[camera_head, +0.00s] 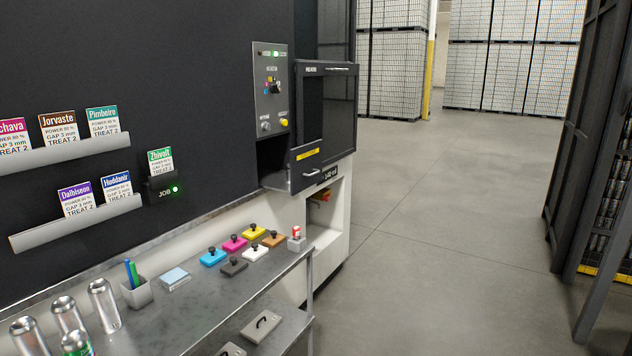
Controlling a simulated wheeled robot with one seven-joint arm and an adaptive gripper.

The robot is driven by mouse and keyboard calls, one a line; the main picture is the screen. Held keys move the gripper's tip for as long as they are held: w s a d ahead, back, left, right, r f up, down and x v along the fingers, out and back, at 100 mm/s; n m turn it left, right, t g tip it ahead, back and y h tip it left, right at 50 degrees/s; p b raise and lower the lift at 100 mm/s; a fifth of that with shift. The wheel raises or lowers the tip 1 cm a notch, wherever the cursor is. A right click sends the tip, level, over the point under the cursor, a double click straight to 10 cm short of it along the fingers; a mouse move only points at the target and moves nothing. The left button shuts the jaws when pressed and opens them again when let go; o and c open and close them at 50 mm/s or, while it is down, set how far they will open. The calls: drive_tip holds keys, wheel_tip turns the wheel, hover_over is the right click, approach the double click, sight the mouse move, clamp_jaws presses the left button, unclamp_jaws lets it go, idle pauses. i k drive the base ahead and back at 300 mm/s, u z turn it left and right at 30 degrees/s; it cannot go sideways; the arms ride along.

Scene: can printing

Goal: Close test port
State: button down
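A grey-black pull-out front (307,166) with a yellow label and a light handle (312,174) is on the machine at the centre. It stands out from the machine, with a dark opening (272,154) showing to its left, so it looks open. I take this for the test port, but I cannot read its label. What is inside the opening is too dark to tell. My gripper is not in view.
A control panel (271,90) with a green light is above the opening, beside a black cabinet (327,100). A metal bench (215,295) with coloured blocks, cans and a pen cup runs below. The floor (440,210) at right is clear, bounded by a dark rack (578,150).

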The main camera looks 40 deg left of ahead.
sight(303, 170)
drive_tip(key=u, duration=0.6)
drive_tip(key=i, duration=1.1)
drive_tip(key=u, duration=1)
